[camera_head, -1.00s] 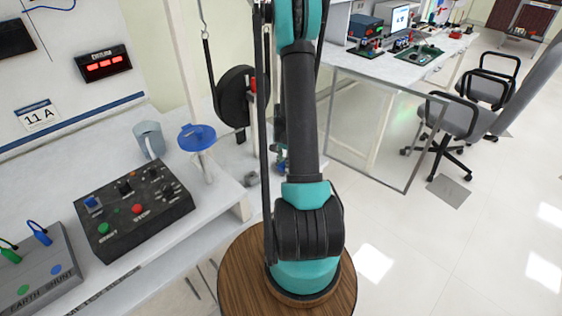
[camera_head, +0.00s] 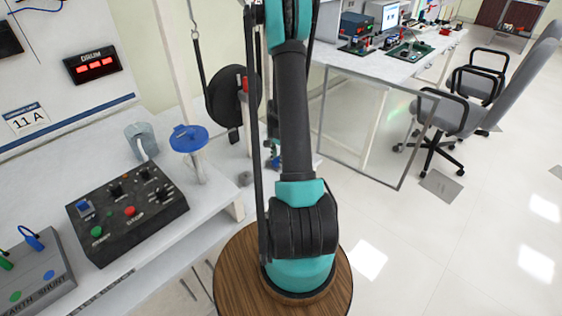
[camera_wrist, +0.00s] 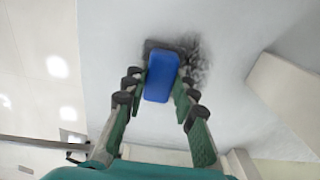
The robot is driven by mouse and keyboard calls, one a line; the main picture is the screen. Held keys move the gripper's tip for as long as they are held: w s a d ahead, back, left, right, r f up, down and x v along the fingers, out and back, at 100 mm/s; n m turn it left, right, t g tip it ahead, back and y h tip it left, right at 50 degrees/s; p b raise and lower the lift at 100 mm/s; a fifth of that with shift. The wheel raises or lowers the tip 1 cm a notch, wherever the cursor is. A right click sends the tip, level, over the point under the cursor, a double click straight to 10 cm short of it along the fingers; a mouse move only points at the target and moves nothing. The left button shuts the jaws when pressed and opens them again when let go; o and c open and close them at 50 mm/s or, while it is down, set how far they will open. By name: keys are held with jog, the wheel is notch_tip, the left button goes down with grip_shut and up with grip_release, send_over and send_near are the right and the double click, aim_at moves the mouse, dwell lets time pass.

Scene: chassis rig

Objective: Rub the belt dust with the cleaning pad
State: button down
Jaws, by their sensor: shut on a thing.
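The cleaning pad is a blue block (camera_wrist: 160,78) with a dark grey sole. It shows in the wrist view, between the fingers of my gripper (camera_wrist: 161,84), which is shut on it. A dark, speckled dust patch (camera_wrist: 198,65) lies on the pale surface just right of and around the far end of the pad. The pad's dark end overlaps the patch in the picture; I cannot tell whether it touches the surface.
In the head view, the left bench holds a black control box (camera_head: 129,212), a blue-lidded stand (camera_head: 189,140) and a grey mug (camera_head: 141,141). A black drum (camera_head: 226,97) hangs behind my arm.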

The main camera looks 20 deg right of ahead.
jog(key=shift+w+a, duration=0.5)
jog(key=shift+w, duration=0.65)
jog(key=shift+w+a, duration=0.45)
jog(key=shift+w, duration=0.7)
jog(key=shift+w+a, duration=0.5)
jog(key=shift+w, duration=0.65)
jog(key=shift+w+d+f, duration=0.15)
jog(key=shift+w+d, duration=0.1)
jog(key=shift+d, duration=0.45)
jog(key=shift+s+d, duration=0.8)
jog(key=shift+s, duration=0.9)
jog(key=shift+s+d, duration=0.6)
jog(key=shift+s, duration=0.85)
jog(key=shift+s+d, duration=0.55)
jog(key=shift+s, duration=0.9)
jog(key=shift+r, duration=3.05)
